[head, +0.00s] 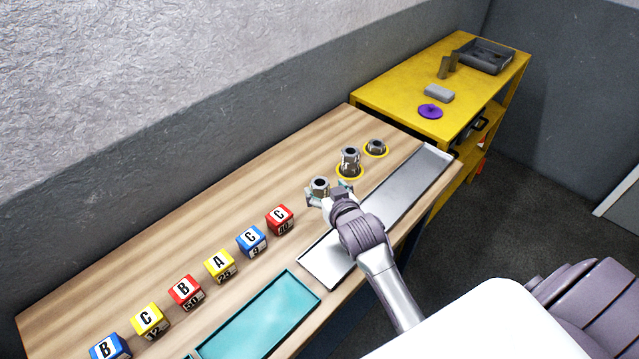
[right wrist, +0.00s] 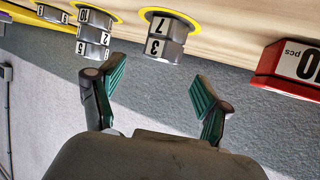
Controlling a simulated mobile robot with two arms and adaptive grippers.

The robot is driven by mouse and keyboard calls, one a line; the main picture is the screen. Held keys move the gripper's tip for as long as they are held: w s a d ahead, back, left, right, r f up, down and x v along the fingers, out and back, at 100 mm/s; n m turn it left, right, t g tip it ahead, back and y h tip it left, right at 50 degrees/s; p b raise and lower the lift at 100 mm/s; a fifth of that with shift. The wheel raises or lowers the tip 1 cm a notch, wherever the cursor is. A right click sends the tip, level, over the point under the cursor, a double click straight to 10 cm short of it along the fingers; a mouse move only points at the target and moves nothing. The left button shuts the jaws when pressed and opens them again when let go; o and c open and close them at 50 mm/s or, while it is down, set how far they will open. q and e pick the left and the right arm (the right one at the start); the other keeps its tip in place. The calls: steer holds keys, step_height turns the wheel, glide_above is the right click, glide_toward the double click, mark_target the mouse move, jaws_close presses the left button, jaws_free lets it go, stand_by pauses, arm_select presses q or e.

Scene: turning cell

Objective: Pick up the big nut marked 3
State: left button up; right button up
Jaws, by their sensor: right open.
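The big nut marked 3 (right wrist: 170,51) is grey metal with a white label. In the right wrist view, which is upside down, it appears stacked on a nut marked 7 (right wrist: 173,28), over a yellow ring on the table. In the head view this nut (head: 320,185) stands at my right gripper (head: 327,193). My right gripper, also in the right wrist view (right wrist: 159,70), is open and empty; its green-padded fingers are spread to both sides, with the nut just ahead between them. Its ring is mostly hidden in the head view. My left gripper is out of view.
A taller nut stack (head: 349,160) and a low nut (head: 376,146) stand close by on yellow rings. A row of lettered cubes, the nearest red (head: 280,220), runs left. A metal tray (head: 404,186) and a teal tray (head: 256,316) lie along the table's front edge.

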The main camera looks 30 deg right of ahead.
mark_target(319, 181)
steer(key=p+x, duration=0.1)
steer(key=x, duration=0.1)
steer(key=shift+w, duration=0.35)
steer(key=shift+x, duration=1.05)
steer(key=shift+w+d+f, duration=0.1)
steer(key=shift+w+f, duration=0.05)
steer(key=shift+f, duration=0.15)
steer(key=shift+c, duration=0.8)
steer(key=c, duration=1.1)
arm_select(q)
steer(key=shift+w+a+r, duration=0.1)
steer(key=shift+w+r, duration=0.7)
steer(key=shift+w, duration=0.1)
arm_select(e)
steer(key=shift+r, duration=0.1)
steer(key=shift+c, duration=0.7)
